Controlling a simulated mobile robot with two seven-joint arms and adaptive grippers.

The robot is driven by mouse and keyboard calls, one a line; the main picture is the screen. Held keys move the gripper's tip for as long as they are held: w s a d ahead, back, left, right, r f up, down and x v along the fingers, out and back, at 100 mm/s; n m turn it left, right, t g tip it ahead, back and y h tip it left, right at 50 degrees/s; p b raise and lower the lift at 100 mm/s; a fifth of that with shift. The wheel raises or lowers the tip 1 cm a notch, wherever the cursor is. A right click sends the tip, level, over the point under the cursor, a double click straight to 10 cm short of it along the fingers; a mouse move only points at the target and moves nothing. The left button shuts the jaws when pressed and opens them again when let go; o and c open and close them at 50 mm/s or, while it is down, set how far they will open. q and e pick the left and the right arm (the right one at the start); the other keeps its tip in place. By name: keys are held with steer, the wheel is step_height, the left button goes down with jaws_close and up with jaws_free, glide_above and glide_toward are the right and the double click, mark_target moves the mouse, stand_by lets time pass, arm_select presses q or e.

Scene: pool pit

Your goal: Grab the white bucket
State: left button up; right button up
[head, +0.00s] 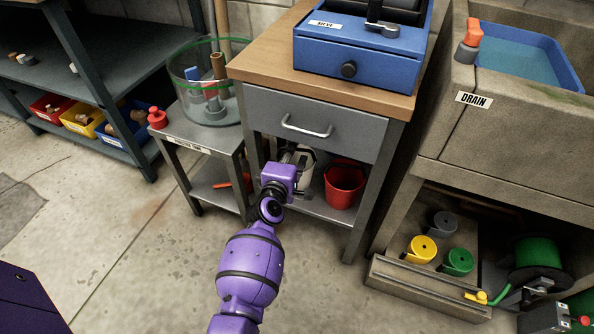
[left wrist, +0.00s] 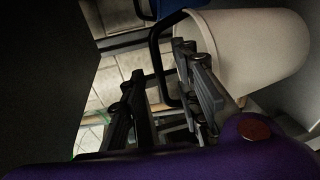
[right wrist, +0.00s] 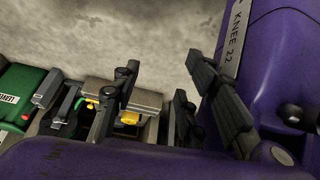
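The white bucket (head: 306,172) stands on the lower shelf under the drawer, partly hidden behind my left gripper (head: 295,160). In the left wrist view the bucket (left wrist: 260,50) fills the upper right, and its black handle (left wrist: 153,52) sticks out to the left of its rim. My left gripper (left wrist: 157,72) is open there. One finger overlaps the bucket's side and the handle's bar shows between the two fingers. I cannot tell whether either finger touches it. My right gripper (right wrist: 160,85) is open and empty in the right wrist view, and is not in the head view.
A red bucket (head: 344,186) stands right of the white one. The drawer front (head: 345,136) and table legs frame the shelf space. A small side table (head: 205,140) stands to the left, and a concrete sink (head: 520,130) to the right.

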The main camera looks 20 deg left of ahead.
arm_select(q)
steer(key=x, duration=0.2)
steer(key=shift+w+f+b, duration=0.2)
steer(key=shift+w+b, duration=0.05)
steer(key=shift+b, duration=0.1)
steer(key=shift+r, duration=0.1)
jaws_close()
steer(key=shift+r, duration=0.1)
